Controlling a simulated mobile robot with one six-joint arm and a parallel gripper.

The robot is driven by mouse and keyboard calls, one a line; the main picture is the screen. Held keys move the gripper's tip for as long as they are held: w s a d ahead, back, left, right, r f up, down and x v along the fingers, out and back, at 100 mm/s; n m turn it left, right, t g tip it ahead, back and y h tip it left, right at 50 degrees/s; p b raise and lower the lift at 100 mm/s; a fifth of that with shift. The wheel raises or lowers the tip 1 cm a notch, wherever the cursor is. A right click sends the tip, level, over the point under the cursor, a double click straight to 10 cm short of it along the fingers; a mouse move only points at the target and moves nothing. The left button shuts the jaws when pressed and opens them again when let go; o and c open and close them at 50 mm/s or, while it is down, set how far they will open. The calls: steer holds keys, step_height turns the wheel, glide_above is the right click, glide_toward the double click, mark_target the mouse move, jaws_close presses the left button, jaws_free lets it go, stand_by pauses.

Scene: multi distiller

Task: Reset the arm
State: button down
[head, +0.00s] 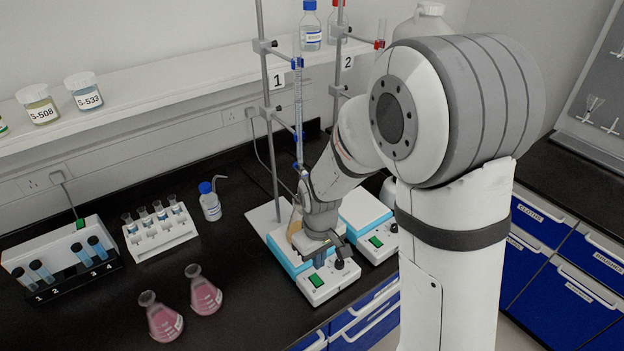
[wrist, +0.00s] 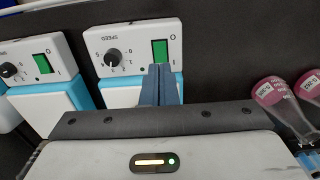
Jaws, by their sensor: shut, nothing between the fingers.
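My gripper (wrist: 160,70) is shut and empty, its two dark fingers together in the wrist view. Its tips appear over the front panel of a stirrer, close by the green switch (wrist: 160,50); I cannot tell whether they touch it. In the head view, my arm reaches down from the right, and my gripper (head: 324,264) is above the front of stirrer 1 (head: 317,288), partly hiding its top. The speed knob (wrist: 113,58) is left of the green switch in the wrist view.
A second stirrer (head: 373,245) stands to the right. Stands with burettes (head: 299,110) rise behind. Two pink flasks (head: 205,296) (head: 160,320) sit front left, near a white vial rack (head: 160,233) and a capped bottle (head: 210,205). Bare black bench lies between flasks and stirrer.

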steer(key=shift+r, duration=0.1)
steer(key=s+d+r+m+t+b, duration=0.2)
steer(key=s+d+r+m, duration=0.4)
steer(key=s+d+r, duration=0.6)
step_height(320, 180, up, 4)
steer(key=shift+s+f+m+t, duration=0.2)
steer(key=shift+s+m+t, duration=0.2)
steer(key=shift+t, duration=0.3)
steer(key=shift+d, duration=0.1)
